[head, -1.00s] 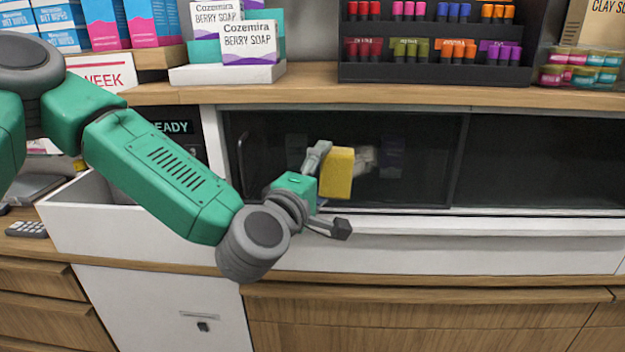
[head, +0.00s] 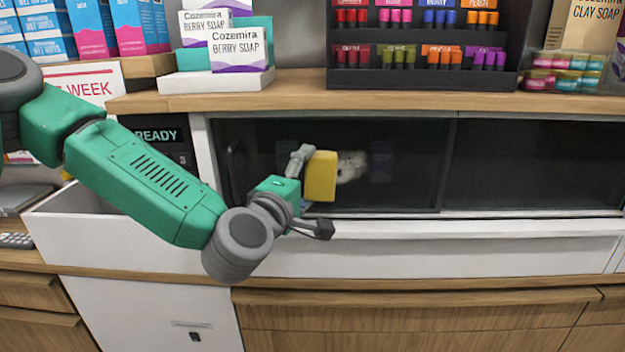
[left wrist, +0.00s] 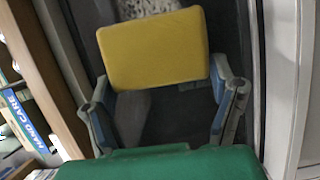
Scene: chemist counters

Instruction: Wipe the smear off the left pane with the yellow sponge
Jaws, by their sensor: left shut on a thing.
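The yellow sponge (head: 321,176) is held in my left gripper (head: 306,190), in front of the dark left pane (head: 410,165). In the left wrist view, the sponge (left wrist: 155,48) sits between the two fingers of the gripper (left wrist: 165,95). A pale, whitish smear (head: 352,166) shows on the left pane just right of the sponge; it also shows at the top of the left wrist view (left wrist: 150,8), beyond the sponge. I cannot tell whether the sponge touches the glass. My right gripper is in neither view.
The right pane (head: 535,165) is dark and clear of objects. A wooden shelf (head: 290,98) above bears soap boxes (head: 238,50) and a black lipstick rack (head: 420,80). A white ledge (head: 480,228) runs below the panes. A sign reading READY (head: 157,135) is behind my left arm.

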